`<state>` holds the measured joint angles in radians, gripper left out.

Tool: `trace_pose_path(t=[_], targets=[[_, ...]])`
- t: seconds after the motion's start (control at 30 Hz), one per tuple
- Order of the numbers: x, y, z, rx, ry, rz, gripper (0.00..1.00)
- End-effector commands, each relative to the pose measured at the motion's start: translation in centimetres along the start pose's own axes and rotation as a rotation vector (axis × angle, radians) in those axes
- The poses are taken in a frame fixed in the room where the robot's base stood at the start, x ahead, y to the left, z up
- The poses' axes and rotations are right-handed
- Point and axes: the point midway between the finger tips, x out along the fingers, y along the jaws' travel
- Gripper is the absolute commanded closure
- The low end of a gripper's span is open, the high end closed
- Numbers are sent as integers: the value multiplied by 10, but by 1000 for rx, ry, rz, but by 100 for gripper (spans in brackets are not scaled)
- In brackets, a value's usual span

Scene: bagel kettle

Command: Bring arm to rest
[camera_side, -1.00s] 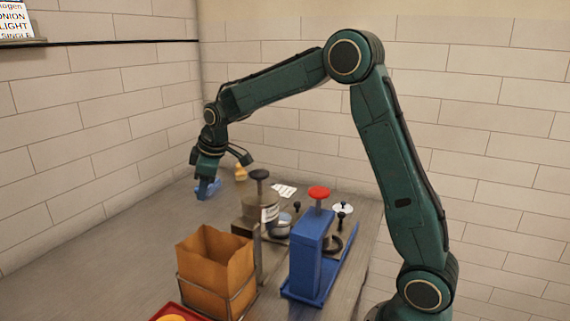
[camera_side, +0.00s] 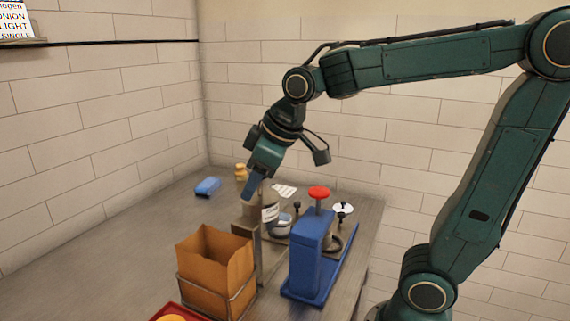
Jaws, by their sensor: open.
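My gripper (camera_side: 252,188) hangs in the air, pointing down and a little left, in front of the metal kettle-like pot (camera_side: 247,210). It hides much of that pot, including its black knob. The jaws are open and hold nothing visible. My arm reaches in from the right, its upper links high over the counter.
A blue block-like item (camera_side: 207,187) lies at the back left, near a small yellow bottle (camera_side: 241,172). A blue press with a red knob (camera_side: 319,193) stands right of the pot. A brown paper bag (camera_side: 215,268) in a wire holder and a red tray (camera_side: 178,311) are in front. The left counter is clear.

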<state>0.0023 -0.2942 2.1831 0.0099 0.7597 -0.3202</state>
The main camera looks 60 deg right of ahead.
Motion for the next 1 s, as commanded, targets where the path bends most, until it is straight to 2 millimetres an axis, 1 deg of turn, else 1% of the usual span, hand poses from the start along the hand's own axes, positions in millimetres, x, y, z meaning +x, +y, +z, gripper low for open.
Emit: trace_pose_path(t=[0.03, 0.1, 0.3, 0.5, 0.6, 0.7, 0.8, 1.0], targets=[[-7, -4, 11, 23, 3, 0, 59], [-15, -9, 25, 58, 5, -1, 59], [-32, -24, 68, 158, 4, -4, 59], [-41, -37, 107, 249, 4, -7, 59], [-42, -41, 121, 281, 2, -8, 59], [-43, -44, 129, 301, 1, -8, 59], [-43, -45, 133, 311, 0, -9, 59], [-43, -46, 133, 313, -1, -9, 59]])
